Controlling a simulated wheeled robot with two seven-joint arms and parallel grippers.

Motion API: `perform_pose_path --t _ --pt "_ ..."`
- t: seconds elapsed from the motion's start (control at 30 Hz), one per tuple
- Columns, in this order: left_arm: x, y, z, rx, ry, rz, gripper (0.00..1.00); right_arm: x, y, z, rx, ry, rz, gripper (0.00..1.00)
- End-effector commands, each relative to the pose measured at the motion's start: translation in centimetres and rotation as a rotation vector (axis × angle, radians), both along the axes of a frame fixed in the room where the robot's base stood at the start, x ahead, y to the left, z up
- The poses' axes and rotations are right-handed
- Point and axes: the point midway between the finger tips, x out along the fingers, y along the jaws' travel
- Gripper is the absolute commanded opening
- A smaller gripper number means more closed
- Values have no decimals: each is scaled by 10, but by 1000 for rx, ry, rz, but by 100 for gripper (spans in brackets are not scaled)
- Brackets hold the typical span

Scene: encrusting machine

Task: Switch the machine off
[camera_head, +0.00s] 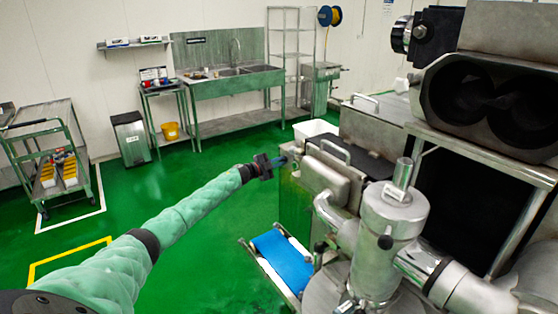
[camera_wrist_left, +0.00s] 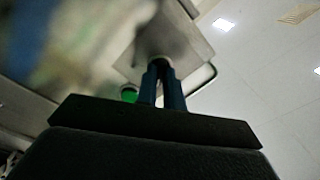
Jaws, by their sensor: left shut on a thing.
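The machine (camera_head: 345,130) is a large metal unit at the right of the head view, with a grey box on its near-left side (camera_head: 325,178). My left gripper (camera_head: 282,160) reaches that side, its fingertips against the panel there. In the left wrist view my dark blue fingers (camera_wrist_left: 162,88) are close together and shut on a small knob (camera_wrist_left: 159,63) on the grey metal panel (camera_wrist_left: 185,42). The fingers hide most of the knob, so its setting cannot be read. A round green button (camera_wrist_left: 129,93) sits just left of the fingers. My right gripper is out of view.
A blue conveyor belt (camera_head: 282,262) sticks out low beneath the machine's side. A metal cylinder with pipes (camera_head: 392,235) stands close at the front right. The green floor left of the machine is clear; a sink bench (camera_head: 235,88) and cart (camera_head: 45,150) stand farther back.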

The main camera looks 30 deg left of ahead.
Motion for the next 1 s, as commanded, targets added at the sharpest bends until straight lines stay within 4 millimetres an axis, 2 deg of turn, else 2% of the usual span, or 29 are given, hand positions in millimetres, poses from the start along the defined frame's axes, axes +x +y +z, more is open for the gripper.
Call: perform_pose_path --t 0.2,0.5,0.87,0.9,0.97,1.0 --pt "-1 2 -1 -89 39 3 0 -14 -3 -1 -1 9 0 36" --pt "-1 1 -2 -134 58 2 0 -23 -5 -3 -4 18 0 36" --pt "-1 1 -3 -136 59 2 0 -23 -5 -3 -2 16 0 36" --pt "-1 1 -3 -135 59 2 17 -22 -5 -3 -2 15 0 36" --pt "-1 1 -2 -135 58 1 29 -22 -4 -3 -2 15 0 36" --pt "-1 1 -2 -135 58 1 31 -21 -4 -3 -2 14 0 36"
